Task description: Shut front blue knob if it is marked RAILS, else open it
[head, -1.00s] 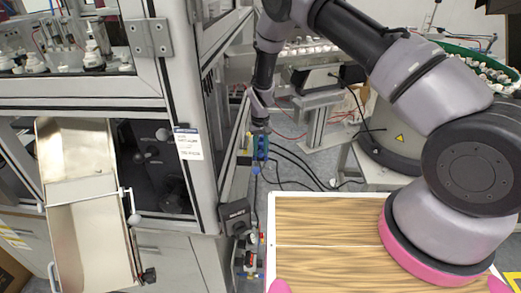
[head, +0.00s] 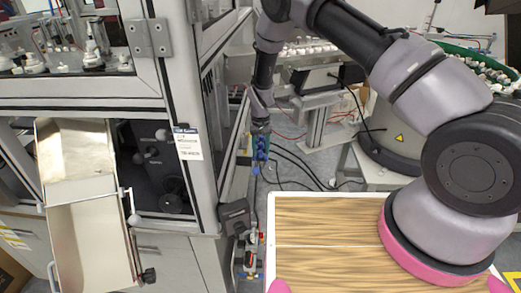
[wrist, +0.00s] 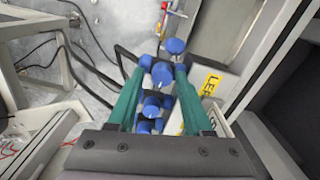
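Several blue knobs stand in a row in the wrist view. One blue knob (wrist: 163,74) lies between the fingertips of my gripper (wrist: 162,68), and another blue knob (wrist: 175,46) is just past them. More blue knobs (wrist: 152,106) show lower, between the green fingers. The fingers are apart; I cannot tell whether they touch the knob. A yellow label (wrist: 209,85) beside the row shows letters like "LE", partly cut off. A second label (wrist: 205,152) is mostly hidden by the right finger. I cannot read RAILS anywhere. In the head view my gripper (head: 260,137) is small, over the blue knobs (head: 262,154).
A grey cabinet frame (head: 202,150) stands close to the left of my gripper. Black hoses (wrist: 100,60) run beside the knobs. A small red handle (wrist: 176,13) is beyond them. A wood-topped table (head: 330,220) is at the front right.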

